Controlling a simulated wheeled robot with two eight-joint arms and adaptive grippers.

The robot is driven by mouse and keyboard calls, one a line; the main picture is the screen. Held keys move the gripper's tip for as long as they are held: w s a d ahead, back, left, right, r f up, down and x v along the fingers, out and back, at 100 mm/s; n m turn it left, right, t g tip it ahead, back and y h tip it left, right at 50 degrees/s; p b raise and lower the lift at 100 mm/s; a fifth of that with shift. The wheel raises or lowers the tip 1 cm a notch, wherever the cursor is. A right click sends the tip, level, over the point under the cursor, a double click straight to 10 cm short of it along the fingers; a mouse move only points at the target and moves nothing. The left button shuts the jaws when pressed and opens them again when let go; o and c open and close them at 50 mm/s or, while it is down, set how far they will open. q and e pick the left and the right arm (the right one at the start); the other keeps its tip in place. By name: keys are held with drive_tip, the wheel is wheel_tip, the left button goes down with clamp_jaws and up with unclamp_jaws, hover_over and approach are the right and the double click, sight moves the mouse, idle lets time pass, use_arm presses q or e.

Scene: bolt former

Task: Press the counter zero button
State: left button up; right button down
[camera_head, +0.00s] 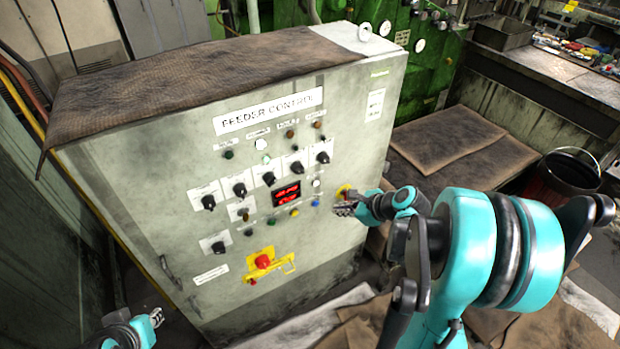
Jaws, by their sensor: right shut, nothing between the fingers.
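The grey feeder control cabinet (150,180) fills the middle of the view. Its red digital counter display (287,194) is lit. A white button (317,183) and a blue button (315,203) sit just right of the display. A yellow button (294,213) and a green one (271,221) are below it. The small labels are unreadable, so I cannot tell which is the counter zero button. My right gripper (340,209) is shut and empty, close to the panel's right side, right of the blue button; contact is unclear. My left gripper (157,317) is low at the left, away from the buttons.
Several black knobs (239,190) sit around the display. A red emergency stop (263,261) with a yellow guard is lower on the panel. A brown cloth (190,75) covers the cabinet top. A dark bucket (568,172) stands at right. Cloths lie on the floor.

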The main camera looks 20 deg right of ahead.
sight(316, 183)
drive_tip(key=shift+s, duration=0.15)
drive_tip(key=w, duration=0.9)
drive_tip(key=shift+a, duration=0.35)
idle(1.3)
drive_tip(key=shift+w, duration=0.35)
drive_tip(key=shift+w+a+b, duration=0.1)
drive_tip(key=shift+w+b, duration=0.25)
drive_tip(key=shift+w, duration=0.1)
idle(0.5)
drive_tip(key=shift+s, duration=0.85)
